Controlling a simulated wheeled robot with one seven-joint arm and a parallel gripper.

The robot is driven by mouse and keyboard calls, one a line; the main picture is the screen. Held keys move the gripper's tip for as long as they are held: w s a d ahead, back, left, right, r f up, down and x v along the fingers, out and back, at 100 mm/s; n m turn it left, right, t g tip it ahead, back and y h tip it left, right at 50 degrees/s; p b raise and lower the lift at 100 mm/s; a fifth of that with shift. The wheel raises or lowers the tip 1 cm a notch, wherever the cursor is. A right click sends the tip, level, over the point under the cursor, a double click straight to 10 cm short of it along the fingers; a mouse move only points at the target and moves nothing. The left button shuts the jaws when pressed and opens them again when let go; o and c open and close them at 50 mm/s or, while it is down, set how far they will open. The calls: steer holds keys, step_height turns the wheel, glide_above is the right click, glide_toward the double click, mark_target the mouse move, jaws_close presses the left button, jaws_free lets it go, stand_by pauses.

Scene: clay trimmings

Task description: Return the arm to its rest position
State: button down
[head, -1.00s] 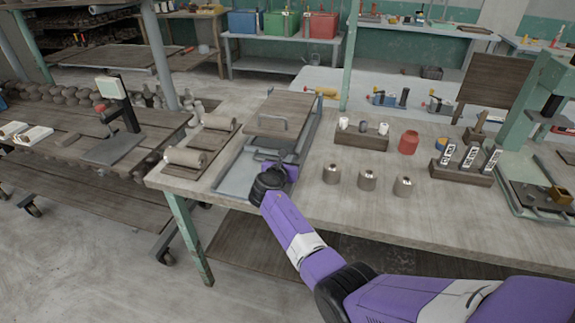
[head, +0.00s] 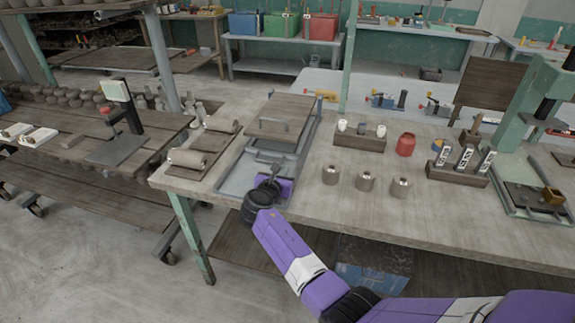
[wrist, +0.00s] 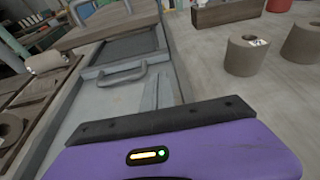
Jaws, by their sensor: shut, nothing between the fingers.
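My purple arm (head: 290,252) reaches up from the lower right of the head view to the front edge of the workbench. My gripper (head: 277,181) is small and partly hidden by the dark wrist joint. It is over the front end of a grey metal container (head: 230,181) and holds nothing. In the wrist view the purple gripper body (wrist: 185,150) and its dark edge (wrist: 165,120) fill the bottom. The container's grey inner lid with a handle (wrist: 121,75) lies beyond them, apart from the gripper.
A wooden board (head: 283,118) covers the container's back end. Clay rolls on boards (head: 193,159) lie to its left. Several clay cylinders (head: 365,181), a wooden block (head: 360,143) and a red jar (head: 406,144) stand to its right. The bench front right of the arm (head: 440,222) is clear.

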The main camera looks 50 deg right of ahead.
steer(key=v, duration=0.6)
steer(key=shift+a, duration=0.2)
